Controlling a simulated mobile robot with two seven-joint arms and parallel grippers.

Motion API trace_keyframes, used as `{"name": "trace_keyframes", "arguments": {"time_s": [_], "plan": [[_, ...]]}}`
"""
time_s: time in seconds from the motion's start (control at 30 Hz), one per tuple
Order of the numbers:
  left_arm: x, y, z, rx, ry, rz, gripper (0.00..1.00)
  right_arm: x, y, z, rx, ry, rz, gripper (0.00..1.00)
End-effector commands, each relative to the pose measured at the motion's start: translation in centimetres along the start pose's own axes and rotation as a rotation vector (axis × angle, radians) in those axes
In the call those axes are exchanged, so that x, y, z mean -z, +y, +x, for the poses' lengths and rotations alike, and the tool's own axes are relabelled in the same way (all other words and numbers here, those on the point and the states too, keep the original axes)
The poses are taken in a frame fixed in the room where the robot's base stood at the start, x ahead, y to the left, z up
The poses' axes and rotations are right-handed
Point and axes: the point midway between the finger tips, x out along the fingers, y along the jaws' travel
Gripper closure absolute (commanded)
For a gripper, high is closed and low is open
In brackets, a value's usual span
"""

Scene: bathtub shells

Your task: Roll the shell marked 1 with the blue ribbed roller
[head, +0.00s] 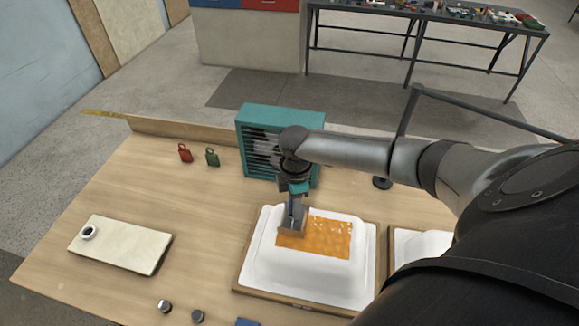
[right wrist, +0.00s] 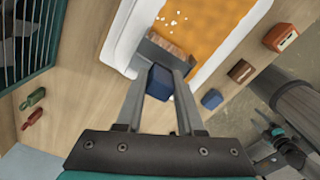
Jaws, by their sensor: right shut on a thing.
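A white tub shell (head: 262,265) lies upside down on a wooden base in the middle of the table, with a glossy orange patch (head: 330,238) on top. No number is readable on it. My right gripper (head: 292,222) is over the left part of the patch. In the right wrist view my right gripper (right wrist: 160,95) is shut on the blue handle (right wrist: 160,82) of a tool, taken as the blue roller. Its grey and brown head (right wrist: 165,52) is at the edge of the orange patch (right wrist: 215,25); ribs and contact cannot be made out.
A second white shell (head: 415,247) is at the right, partly behind my arm. A teal louvred box (head: 275,117) stands behind. Red (head: 185,152) and green (head: 212,157) small items and a pale slab (head: 125,243) are at left. Small blocks (right wrist: 241,71) lie beside the shell.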

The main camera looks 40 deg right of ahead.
Motion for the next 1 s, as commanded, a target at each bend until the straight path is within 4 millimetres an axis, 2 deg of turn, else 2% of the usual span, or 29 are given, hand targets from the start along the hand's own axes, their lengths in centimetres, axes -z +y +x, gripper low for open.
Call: {"name": "trace_keyframes", "arguments": {"time_s": [0.2,0.47,0.8,1.0], "plan": [[0.0,0.0,0.0,0.000,0.000,0.000,0.26,-2.0,-1.1,0.2,0.005,-0.006,0.001,1.00],[0.0,0.0,0.0,0.000,0.000,0.000,0.26,-2.9,-1.6,0.3,0.006,-0.008,0.000,1.00],[0.0,0.0,0.0,0.000,0.000,0.000,0.26,-5.4,-3.0,0.4,0.011,-0.012,0.000,1.00],[0.0,0.0,0.0,0.000,0.000,0.000,0.26,-5.9,-3.2,0.4,0.010,-0.012,0.000,1.00]]}}
